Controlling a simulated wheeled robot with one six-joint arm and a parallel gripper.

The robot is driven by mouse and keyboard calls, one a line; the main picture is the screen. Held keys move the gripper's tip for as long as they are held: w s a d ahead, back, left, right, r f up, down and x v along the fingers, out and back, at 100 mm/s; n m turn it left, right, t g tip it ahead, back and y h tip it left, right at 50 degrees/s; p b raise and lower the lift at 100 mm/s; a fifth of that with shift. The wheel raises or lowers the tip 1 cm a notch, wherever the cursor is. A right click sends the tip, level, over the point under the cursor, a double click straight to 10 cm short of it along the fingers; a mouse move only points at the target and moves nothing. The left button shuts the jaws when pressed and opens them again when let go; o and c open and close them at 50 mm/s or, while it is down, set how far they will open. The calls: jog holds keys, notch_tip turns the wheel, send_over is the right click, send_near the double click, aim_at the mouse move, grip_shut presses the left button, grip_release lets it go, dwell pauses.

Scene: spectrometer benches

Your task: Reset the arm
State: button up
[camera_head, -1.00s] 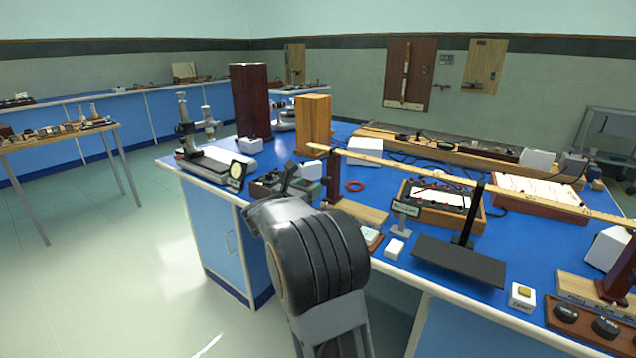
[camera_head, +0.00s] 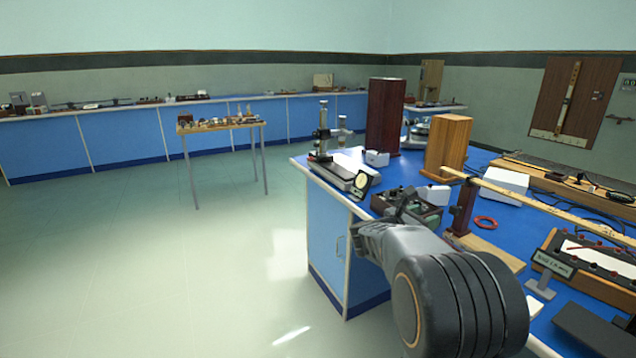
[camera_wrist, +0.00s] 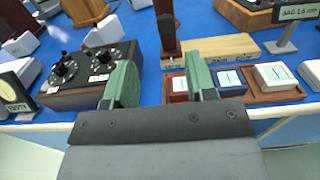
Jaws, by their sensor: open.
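My gripper (camera_wrist: 160,78) is open and empty in the wrist view, with its two green-padded fingers apart. Between and beyond them lies the blue bench top with a wooden base (camera_wrist: 225,48) and a dark upright post (camera_wrist: 167,28). In the head view my arm reaches in from the lower right. Its large ridged joint hides part of the bench, and the gripper end (camera_head: 405,208) is small and dark near the bench's front edge. Whether it touches anything there cannot be told.
A dark box with knobs (camera_wrist: 90,80) sits left of the fingers; a small tray (camera_wrist: 276,97) sits right. Open floor (camera_head: 200,270) lies left, before a small table (camera_head: 215,126).

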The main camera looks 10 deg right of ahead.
jog(key=w+a+r+n+t+y+p, duration=0.4)
jog(key=a+r+n+t+y+p, duration=0.65)
jog(key=n, duration=0.85)
jog(key=s+a+r+n+g+y+p, duration=0.15)
jog(key=s+a+n+y+p, duration=0.35)
jog(key=a+n, duration=0.7)
jog(key=s+a+n+g+y+p, duration=0.1)
jog(key=s+n+g+p, duration=0.2)
jog(key=s+n, duration=0.7)
jog(key=s+a+f+n+g+y+p, duration=0.1)
jog(key=s+n+g+p, duration=0.3)
jog(key=s+n, duration=0.6)
jog(key=a+g, duration=0.1)
jog(key=g, duration=0.1)
jog(key=shift+f+g, duration=0.3)
jog(key=shift+g, duration=0.1)
